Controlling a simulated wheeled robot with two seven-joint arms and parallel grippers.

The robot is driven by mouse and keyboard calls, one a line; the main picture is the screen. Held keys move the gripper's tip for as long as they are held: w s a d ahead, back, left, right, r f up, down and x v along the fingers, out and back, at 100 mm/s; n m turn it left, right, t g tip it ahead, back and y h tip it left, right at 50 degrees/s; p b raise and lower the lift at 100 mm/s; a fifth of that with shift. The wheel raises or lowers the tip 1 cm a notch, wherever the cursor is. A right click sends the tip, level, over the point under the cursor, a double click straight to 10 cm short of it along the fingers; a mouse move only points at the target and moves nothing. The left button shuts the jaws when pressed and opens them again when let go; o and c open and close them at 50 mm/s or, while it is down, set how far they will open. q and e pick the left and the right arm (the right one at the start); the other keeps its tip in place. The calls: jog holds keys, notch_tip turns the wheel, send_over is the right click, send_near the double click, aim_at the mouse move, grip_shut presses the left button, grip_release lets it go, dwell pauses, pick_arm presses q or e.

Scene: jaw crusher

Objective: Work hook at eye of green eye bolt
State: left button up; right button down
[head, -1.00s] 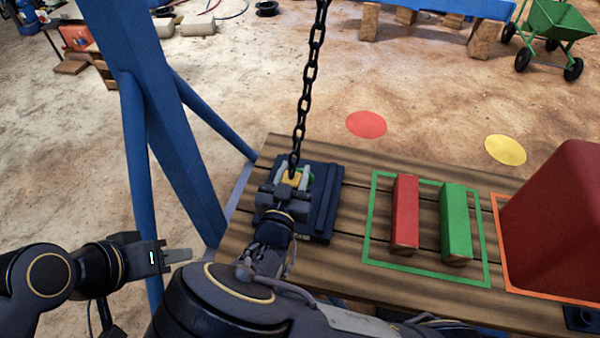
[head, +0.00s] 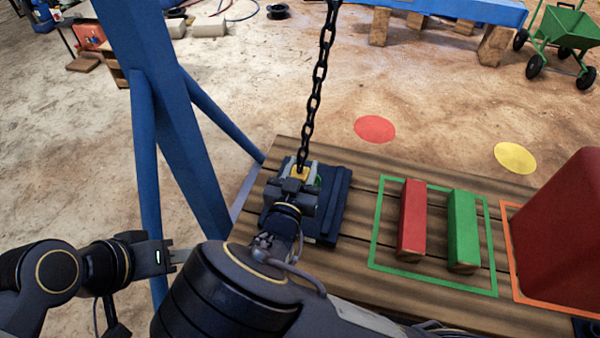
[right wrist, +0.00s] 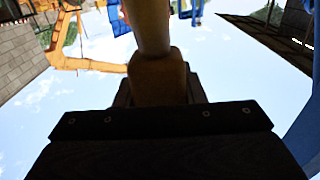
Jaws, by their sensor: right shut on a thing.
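My right gripper (head: 300,175) is over the dark blue block (head: 335,205) on the wooden table, shut on the yellow hook block (head: 299,173) at the lower end of the black chain (head: 316,95). In the right wrist view a yellowish-brown part (right wrist: 157,80) stands between the fingers, dark against the sky. A sliver of the green eye bolt (head: 318,182) shows just right of the gripper; the rest is hidden. I cannot tell whether the hook's tip is in the eye. My left gripper (head: 180,257) is off the table's left side, away from the hook; its jaw gap is unclear.
A red bar (head: 412,215) and a green bar (head: 461,230) lie inside a green frame on the wooden table (head: 355,262). A large red block (head: 565,225) stands at the right. A blue post (head: 165,120) with braces rises at the left.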

jog(key=shift+b+x, duration=0.3)
jog(key=shift+x, duration=0.85)
jog(key=shift+f, duration=0.1)
jog(key=x, duration=0.3)
jog(key=shift+w, duration=0.15)
jog(key=shift+w+r, duration=0.1)
jog(key=shift+r, duration=0.15)
jog(key=shift+w+d+r, duration=0.15)
jog(key=shift+w+r, duration=0.25)
dwell(0.4)
